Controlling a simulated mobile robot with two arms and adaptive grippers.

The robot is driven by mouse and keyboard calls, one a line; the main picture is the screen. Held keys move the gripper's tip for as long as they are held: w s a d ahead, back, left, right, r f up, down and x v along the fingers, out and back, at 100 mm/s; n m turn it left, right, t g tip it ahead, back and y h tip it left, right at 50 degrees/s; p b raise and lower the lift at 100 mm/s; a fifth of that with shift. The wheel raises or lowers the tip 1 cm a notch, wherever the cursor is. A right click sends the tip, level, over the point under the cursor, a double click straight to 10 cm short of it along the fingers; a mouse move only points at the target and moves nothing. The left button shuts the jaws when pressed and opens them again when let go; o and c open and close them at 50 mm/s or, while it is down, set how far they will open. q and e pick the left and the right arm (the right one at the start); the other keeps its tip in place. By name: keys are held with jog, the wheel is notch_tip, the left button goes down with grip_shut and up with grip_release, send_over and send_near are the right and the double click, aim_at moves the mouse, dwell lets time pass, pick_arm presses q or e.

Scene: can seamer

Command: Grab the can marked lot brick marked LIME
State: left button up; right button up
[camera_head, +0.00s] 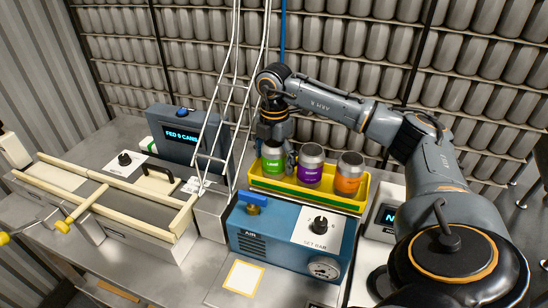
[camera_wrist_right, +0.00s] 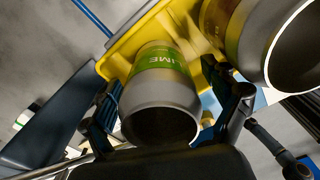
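The can with the green label (camera_head: 272,165) stands at the left end of a yellow tray (camera_head: 318,200). My right gripper (camera_head: 275,147) is directly above this can, pointing down. In the right wrist view its fingers (camera_wrist_right: 168,115) are apart, one on each side of the can, with a visible gap at the right finger. My left gripper is not in view.
A purple-label can (camera_head: 310,168) and an orange-label can (camera_head: 349,176) stand to the right in the same tray. A blue machine (camera_head: 285,240) with a gauge is in front. A wire chute (camera_head: 222,100) rises close to the left. Racks of grey cans (camera_head: 330,45) fill the back.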

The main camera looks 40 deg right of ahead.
jog(key=c, duration=0.9)
jog(key=shift+r, duration=0.15)
